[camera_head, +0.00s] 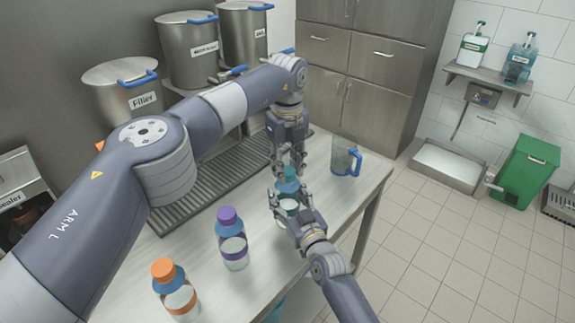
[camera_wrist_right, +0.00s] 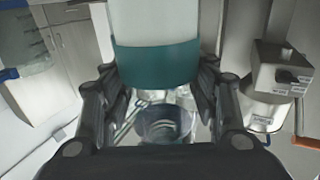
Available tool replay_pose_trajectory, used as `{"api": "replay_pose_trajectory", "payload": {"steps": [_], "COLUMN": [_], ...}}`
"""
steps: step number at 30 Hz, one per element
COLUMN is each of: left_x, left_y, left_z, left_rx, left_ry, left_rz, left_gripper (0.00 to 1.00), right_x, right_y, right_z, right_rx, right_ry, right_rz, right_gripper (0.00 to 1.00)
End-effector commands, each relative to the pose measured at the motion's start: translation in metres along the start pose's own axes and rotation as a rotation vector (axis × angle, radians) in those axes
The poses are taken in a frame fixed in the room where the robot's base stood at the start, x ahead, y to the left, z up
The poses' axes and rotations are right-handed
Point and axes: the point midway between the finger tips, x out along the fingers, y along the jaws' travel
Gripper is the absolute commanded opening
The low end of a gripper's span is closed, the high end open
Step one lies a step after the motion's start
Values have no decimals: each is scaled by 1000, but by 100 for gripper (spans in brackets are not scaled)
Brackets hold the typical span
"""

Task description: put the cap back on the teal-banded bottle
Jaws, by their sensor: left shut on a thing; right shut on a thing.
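The teal-banded bottle (camera_head: 289,205) stands upright near the right part of the counter. My right gripper (camera_head: 290,208) is shut on it from the front right. In the right wrist view the bottle's pale body and teal band (camera_wrist_right: 155,63) show between the fingers. My left gripper (camera_head: 290,164) points down from above, shut on the teal cap (camera_head: 290,172), over the bottle's blue shoulder. The fingers partly hide the cap and bottle mouth, so I cannot tell whether the cap is seated.
A purple-capped bottle (camera_head: 231,240) and an orange-capped bottle (camera_head: 175,290) stand on the counter (camera_head: 225,290) to the left. A blue-handled jug (camera_head: 343,157) stands behind, to the right. Lidded steel pots, one labelled Filler (camera_head: 125,92), are at the back. The counter's right edge is close.

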Motion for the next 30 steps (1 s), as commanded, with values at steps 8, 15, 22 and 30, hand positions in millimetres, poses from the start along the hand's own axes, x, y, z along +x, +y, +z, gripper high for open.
{"api": "replay_pose_trajectory", "payload": {"steps": [8, 15, 22, 30], "left_x": [0, 0, 0, 0], "left_y": [0, 0, 0, 0], "left_z": [0, 1, 1, 1], "left_rx": [469, 875, 1264, 1720], "left_ry": [0, -1, -1, -1], "left_rz": [0, 0, 1, 1], "left_gripper": [23, 23, 23, 23], "right_x": [0, 0, 0, 0], "right_y": [0, 0, 0, 0], "right_z": [0, 1, 1, 1], "right_rx": [1, 0, 0, 0], "right_ry": [-1, -1, -1, -2], "right_rz": [0, 0, 0, 0], "right_gripper": [0, 0, 0, 0]}}
